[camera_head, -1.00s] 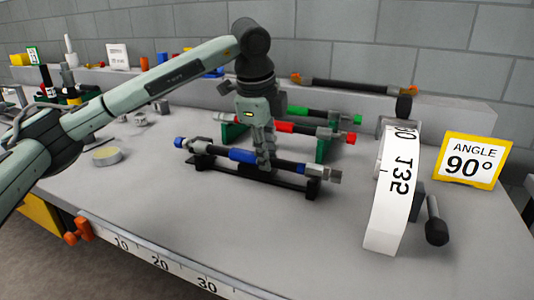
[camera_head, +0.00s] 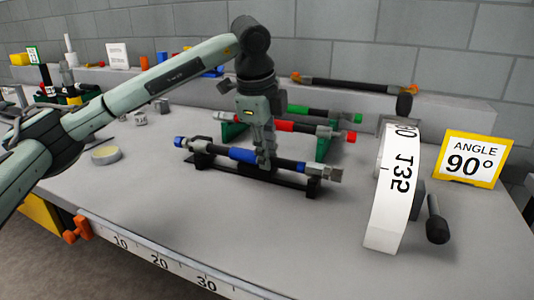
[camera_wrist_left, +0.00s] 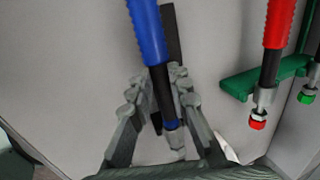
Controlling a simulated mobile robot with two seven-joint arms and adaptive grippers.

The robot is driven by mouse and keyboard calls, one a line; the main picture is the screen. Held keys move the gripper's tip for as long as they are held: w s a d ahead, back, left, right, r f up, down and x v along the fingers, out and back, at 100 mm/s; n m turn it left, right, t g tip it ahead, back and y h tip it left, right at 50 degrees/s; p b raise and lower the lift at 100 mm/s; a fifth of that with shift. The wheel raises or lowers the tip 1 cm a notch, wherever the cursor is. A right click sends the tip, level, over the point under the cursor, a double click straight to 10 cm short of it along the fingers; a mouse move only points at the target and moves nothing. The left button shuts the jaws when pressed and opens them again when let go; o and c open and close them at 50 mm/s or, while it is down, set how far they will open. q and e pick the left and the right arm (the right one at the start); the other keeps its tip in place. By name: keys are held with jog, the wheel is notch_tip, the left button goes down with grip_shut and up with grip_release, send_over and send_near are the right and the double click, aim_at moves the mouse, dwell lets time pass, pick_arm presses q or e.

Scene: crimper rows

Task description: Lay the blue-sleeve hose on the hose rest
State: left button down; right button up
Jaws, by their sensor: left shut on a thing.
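The blue-sleeve hose (camera_head: 242,154) is black with a blue sleeve, a blue cap at its left end and a grey metal fitting at its right end. My left gripper (camera_head: 265,162) points down and is shut on it, just right of the sleeve. A low black rest (camera_head: 294,189) is directly under the hose; I cannot tell whether they touch. In the left wrist view, the hose (camera_wrist_left: 148,35) runs between the fingers of my left gripper (camera_wrist_left: 158,78), and part of the black rest (camera_wrist_left: 171,35) shows behind it. My right gripper is not in view.
Behind are a red-sleeve hose (camera_head: 285,126) and a green-sleeve hose (camera_head: 297,110) on a green rack (camera_head: 323,148). A white dial (camera_head: 390,190) with a crank and an angle sign (camera_head: 469,160) stand right. The front right tabletop is clear.

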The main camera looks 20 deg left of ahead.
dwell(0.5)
pick_arm(q)
jog(key=c, duration=1.3)
grip_release()
jog(key=shift+c, duration=0.2)
jog(key=shift+f, duration=0.1)
jog(key=v, duration=1.2)
